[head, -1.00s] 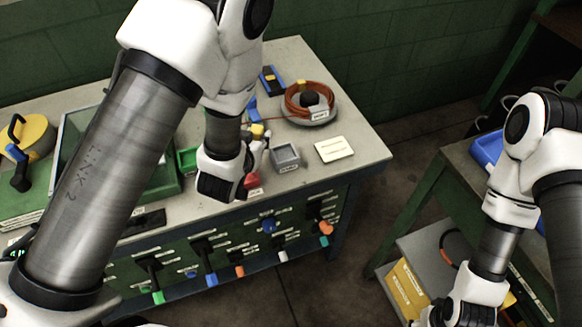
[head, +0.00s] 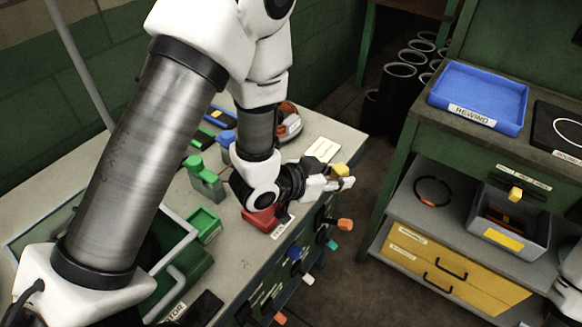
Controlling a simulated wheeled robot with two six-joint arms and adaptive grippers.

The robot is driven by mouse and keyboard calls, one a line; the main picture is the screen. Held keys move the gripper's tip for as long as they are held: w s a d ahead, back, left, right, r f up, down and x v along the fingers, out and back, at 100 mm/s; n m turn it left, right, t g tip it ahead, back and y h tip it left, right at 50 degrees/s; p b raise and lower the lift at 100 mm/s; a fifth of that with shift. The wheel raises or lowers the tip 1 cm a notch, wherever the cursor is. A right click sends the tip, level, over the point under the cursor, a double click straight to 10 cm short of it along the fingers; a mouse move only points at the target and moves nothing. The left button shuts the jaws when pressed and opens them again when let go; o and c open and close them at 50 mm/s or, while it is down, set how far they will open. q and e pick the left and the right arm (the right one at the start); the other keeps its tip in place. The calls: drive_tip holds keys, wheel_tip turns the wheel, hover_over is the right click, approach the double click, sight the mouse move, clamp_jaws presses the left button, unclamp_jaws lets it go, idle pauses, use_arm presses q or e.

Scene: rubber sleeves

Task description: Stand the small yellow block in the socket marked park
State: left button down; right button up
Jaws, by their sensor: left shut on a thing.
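My left gripper (head: 338,184) reaches right, past the front right part of the workbench (head: 236,262). It is shut on a small yellow block (head: 340,170), which shows at the fingers, held up in the air. A socket marked park cannot be made out; the small labels are too fine to read. My right gripper is not in view; only a white piece of my right arm shows at the lower right edge.
A red block (head: 262,218), green tray (head: 204,225) and green-topped grey holder (head: 205,178) are on the bench. Coloured knobs line its front. Right, across a floor gap, a cabinet has a blue REWIND tray (head: 478,97), a yellow knob-like piece (head: 515,194), a grey bin (head: 508,228) and yellow drawers (head: 450,275).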

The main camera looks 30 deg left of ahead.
use_arm(q)
drive_tip(key=a+p, duration=0.1)
drive_tip(key=a, duration=0.3)
drive_tip(key=w+a+p, duration=0.1)
drive_tip(key=a+p, duration=0.1)
drive_tip(key=a, duration=0.2)
drive_tip(key=w+a+p, duration=0.1)
drive_tip(key=a, duration=0.3)
drive_tip(key=shift+w+f, duration=0.25)
drive_tip(key=shift+f, duration=0.1)
drive_tip(key=f, duration=0.2)
drive_tip(key=f+p, duration=0.1)
drive_tip(key=f, duration=0.1)
drive_tip(key=shift+w+a, duration=0.1)
drive_tip(key=shift+a, duration=0.25)
drive_tip(key=shift+f, duration=0.25)
drive_tip(key=c, duration=1)
unclamp_jaws()
drive_tip(key=shift+o, duration=0.9)
